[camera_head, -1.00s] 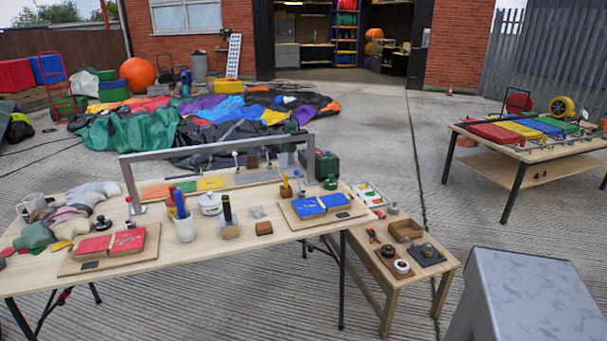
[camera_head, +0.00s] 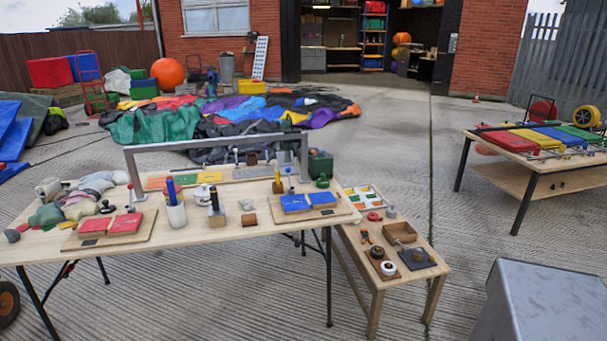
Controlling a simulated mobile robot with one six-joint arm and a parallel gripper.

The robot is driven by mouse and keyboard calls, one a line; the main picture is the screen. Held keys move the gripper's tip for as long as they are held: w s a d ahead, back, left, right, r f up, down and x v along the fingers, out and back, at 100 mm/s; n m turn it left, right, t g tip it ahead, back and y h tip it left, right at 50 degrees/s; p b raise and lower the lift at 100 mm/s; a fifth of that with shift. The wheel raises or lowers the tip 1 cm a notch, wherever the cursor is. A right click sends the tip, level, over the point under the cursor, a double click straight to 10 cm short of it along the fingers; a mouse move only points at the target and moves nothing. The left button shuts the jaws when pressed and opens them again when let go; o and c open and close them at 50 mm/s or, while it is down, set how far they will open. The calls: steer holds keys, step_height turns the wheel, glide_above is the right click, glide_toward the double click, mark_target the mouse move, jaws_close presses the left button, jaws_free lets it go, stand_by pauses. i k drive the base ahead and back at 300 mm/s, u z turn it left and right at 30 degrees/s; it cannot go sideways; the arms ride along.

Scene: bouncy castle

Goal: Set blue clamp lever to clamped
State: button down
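I cannot make out for certain which part is the blue clamp lever, or its setting. On the right-hand table (camera_head: 525,175), red, yellow, blue and green panels lie side by side. The blue panel (camera_head: 556,133) is third from the left, and small clamp-like parts run along the front of the panels, too small to read. On the left-hand table (camera_head: 270,235), a board carries two blue pads (camera_head: 308,201) near its right end. A grey frame (camera_head: 215,145) spans coloured strips and small upright levers at that table's back. My gripper is in no view.
A low wooden bench (camera_head: 385,265) with small parts and an open box stands right of the left-hand table. Concrete floor is clear between this bench and the right-hand table. A crumpled coloured inflatable (camera_head: 235,110) covers the ground behind.

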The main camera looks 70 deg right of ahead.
mark_target(287, 169)
steer(key=u, duration=0.05)
steer(key=k, duration=1.2)
steer(key=z, duration=1.1)
steer(key=i, duration=1.2)
